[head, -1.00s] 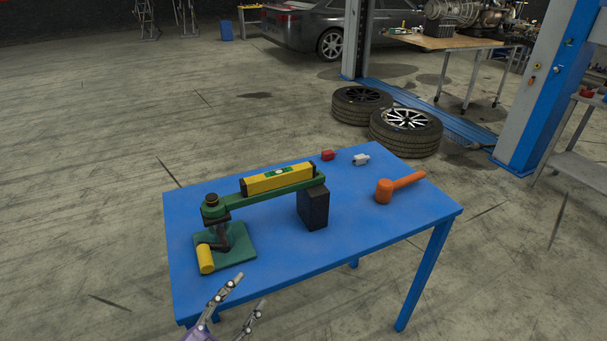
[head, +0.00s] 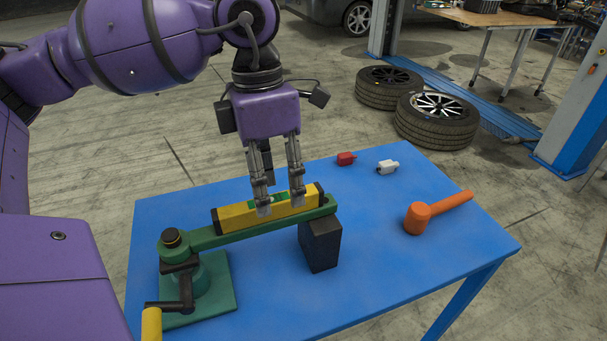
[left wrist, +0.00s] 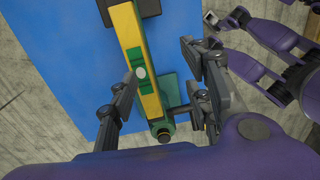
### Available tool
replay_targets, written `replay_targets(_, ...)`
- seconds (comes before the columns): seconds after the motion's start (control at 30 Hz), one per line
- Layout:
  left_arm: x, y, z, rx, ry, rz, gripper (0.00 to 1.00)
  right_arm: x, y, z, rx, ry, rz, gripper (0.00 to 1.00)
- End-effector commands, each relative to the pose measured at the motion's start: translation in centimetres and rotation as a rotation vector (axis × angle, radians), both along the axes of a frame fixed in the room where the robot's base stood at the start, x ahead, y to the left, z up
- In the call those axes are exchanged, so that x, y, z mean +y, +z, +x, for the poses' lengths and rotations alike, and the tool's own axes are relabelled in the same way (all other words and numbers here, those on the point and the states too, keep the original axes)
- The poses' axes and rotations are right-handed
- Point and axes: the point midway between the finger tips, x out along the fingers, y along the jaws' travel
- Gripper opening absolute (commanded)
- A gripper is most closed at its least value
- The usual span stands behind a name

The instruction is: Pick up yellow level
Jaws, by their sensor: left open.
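The yellow level (head: 236,217), with black ends and a green middle, lies along the green arm of the crane-like stand (head: 212,238). My left gripper (head: 281,203) is open, pointing down at the level near its middle. In the left wrist view the level (left wrist: 149,103) runs between the spread fingers, with a gap on each side; I see no grip on it. A purple arm of mine shows at the upper right of the left wrist view; whether its gripper is open is unclear. No right gripper shows in the head view.
The blue table (head: 380,270) holds a black block (head: 320,245) under the arm's end, an orange mallet (head: 418,218), a small red part (head: 346,159) and a white part (head: 387,167). A yellow crank handle (head: 151,325) is at the near left. Tires (head: 437,118) lie behind.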

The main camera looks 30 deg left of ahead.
Motion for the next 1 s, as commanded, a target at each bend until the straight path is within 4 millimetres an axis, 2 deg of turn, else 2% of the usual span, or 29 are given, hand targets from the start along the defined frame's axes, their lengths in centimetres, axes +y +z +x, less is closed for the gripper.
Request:
replay_targets(0.07, 1.7, 1.0, 0.3, -0.032, 0.015, 0.066, 0.45, 0.1, -0.2, 0.0, 0.001, -0.002, 0.001, 0.00)
replay_targets(0.17, 2.5, 1.2, 0.4, -0.046, 0.023, 0.099, 0.45, 0.0, -0.3, -0.1, 0.003, -0.002, 0.000, 0.00)
replay_targets(0.43, 2.6, -1.7, 0.4, -0.043, 0.022, 0.100, 0.45, -0.4, -0.4, -1.0, 0.021, -0.005, -0.006, 0.00)
replay_targets(0.7, 2.7, -5.5, 0.4, -0.043, 0.022, 0.097, 0.45, -0.5, 0.2, -0.9, 0.014, -0.008, -0.005, 0.00)
replay_targets(1.0, 2.6, -6.2, 0.4, -0.045, 0.023, 0.095, 0.45, -0.4, 0.1, -0.9, 0.015, -0.007, -0.004, 0.00)
